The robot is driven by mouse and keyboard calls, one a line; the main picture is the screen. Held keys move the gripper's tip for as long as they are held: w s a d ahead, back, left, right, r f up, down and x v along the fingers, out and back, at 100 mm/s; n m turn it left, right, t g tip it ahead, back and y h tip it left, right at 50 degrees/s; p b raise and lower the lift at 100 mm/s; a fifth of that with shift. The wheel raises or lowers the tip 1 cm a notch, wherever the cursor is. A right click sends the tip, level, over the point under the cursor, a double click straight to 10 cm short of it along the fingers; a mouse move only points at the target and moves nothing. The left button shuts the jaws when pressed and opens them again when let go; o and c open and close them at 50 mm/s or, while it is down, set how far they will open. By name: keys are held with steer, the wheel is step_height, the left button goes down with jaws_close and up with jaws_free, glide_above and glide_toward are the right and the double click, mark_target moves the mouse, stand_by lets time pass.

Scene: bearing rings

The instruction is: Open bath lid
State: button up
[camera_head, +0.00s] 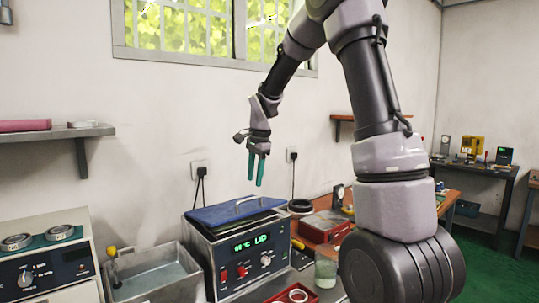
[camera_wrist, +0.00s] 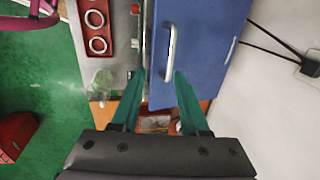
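The bath (camera_head: 250,262) is a dark-fronted box with red switches, a knob and a lit green display that appears to read "LID". Its blue lid (camera_head: 225,216) lies over the top, with a silver handle (camera_head: 252,203). The lid (camera_wrist: 199,30) and handle (camera_wrist: 171,52) also show in the wrist view. My gripper (camera_head: 256,182) is above the lid, pointing down, apart from the handle. In the wrist view its teal fingers (camera_wrist: 159,72) are spread and empty, with the handle beyond the tips.
A metal sink (camera_head: 155,275) stands left of the bath, beside a device with rings (camera_head: 40,262). A glass beaker (camera_head: 326,268), a red tray with rings (camera_wrist: 97,28) and a red box (camera_head: 325,227) are at the right. The wall is close behind the bath.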

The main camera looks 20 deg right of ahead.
steer(key=s+d+r+n+t, duration=0.1)
steer(key=s+d+r+n, duration=0.1)
steer(key=s+r, duration=0.6)
steer(key=shift+s+r+n+t, duration=0.4)
steer(key=shift+s+n, duration=0.15)
steer(key=shift+n, duration=0.15)
steer(key=shift+d, duration=0.1)
